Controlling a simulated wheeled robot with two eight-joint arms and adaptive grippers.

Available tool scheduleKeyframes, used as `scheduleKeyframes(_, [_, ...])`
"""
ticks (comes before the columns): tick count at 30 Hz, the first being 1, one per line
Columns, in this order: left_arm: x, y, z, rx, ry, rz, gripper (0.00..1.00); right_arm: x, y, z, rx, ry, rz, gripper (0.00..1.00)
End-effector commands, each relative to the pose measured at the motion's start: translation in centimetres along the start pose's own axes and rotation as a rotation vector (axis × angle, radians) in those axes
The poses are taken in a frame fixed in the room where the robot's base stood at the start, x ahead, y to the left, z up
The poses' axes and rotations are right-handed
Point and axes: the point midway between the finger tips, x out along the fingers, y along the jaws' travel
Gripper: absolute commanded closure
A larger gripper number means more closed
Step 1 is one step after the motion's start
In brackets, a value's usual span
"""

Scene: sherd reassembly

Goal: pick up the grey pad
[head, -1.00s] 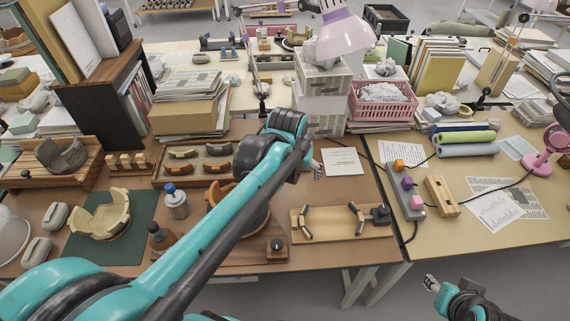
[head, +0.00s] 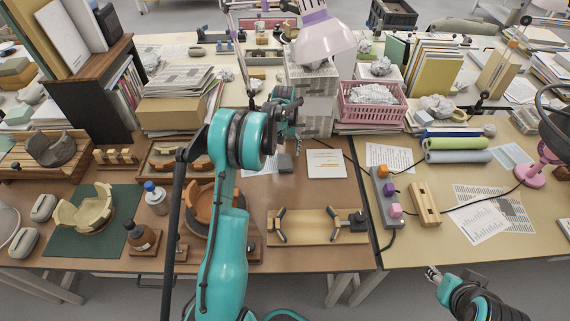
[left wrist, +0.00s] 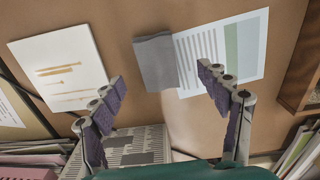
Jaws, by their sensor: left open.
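The grey pad (head: 286,163) is a small, flat, dark grey block on the brown table, at the edge of a printed sheet. In the left wrist view the pad (left wrist: 155,60) lies ahead of my left gripper, partly over the sheet (left wrist: 222,52). My left gripper (left wrist: 160,76) is open and empty, its purple-padded fingers spread wide to either side below the pad. In the head view the left gripper (head: 297,136) is partly hidden by my arm. My right gripper (head: 432,273) is low at the right, off the table's front edge; its jaws are too small to read.
A white card (head: 325,164) lies right of the pad. Newspaper-covered stacks (head: 312,88) and a pink basket (head: 378,108) stand behind. A desk lamp (head: 322,40) hangs above. A wooden board with dark clamps (head: 312,226) lies nearer the front edge.

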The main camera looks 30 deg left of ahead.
Motion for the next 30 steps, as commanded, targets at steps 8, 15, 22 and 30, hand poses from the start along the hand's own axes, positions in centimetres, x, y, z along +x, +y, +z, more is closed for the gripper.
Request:
scheduleKeyframes(8, [3.6,0.6,-0.6,0.001,0.001,0.0,0.24,1.8,0.0,1.3,0.0,0.0,0.0,0.6])
scheduleKeyframes(15, [5.5,0.6,-0.6,0.001,0.001,0.0,0.24,2.3,0.0,1.6,0.0,0.0,0.0,0.6])
scheduleKeyframes(22, [5.3,0.6,-0.6,0.001,0.001,0.0,0.51,2.2,0.0,1.6,0.0,0.0,0.0,0.6])
scheduleKeyframes(30, [5.3,0.6,-0.6,0.001,0.001,0.0,0.73,2.2,0.0,1.6,0.0,0.0,0.0,0.6])
